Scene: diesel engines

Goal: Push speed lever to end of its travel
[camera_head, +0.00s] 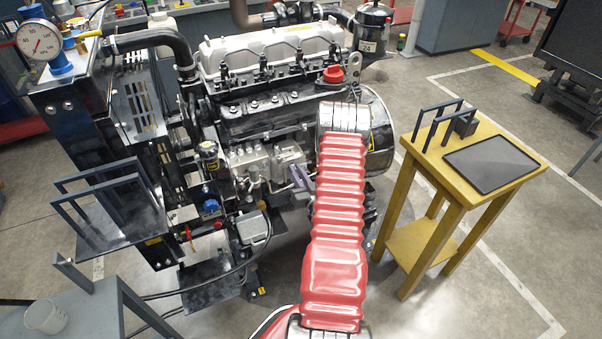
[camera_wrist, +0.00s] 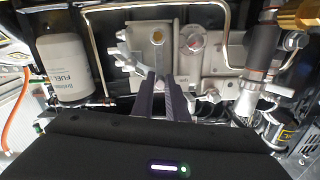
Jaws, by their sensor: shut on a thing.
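The pump with the speed lever is the grey metal block on the side of the engine (camera_head: 255,163), and it fills the upper middle of the wrist view (camera_wrist: 190,60). A small silver lever-like part (camera_wrist: 128,58) projects from the pump's left side, close to my fingertips. My gripper (camera_wrist: 160,82) reaches to the pump face with its two dark fingers close together. They are shut on a thin part, apparently the speed lever, mostly hidden between them. In the head view my gripper (camera_head: 298,175) shows beside the red arm, at the pump's right end.
A white fuel filter (camera_wrist: 68,72) stands left of my gripper. A bent metal pipe (camera_wrist: 160,8) arches over the pump, and a cylinder with hoses (camera_wrist: 262,50) is at right. A yellow table (camera_head: 430,165) with a black tray (camera_head: 490,163) stands to the right.

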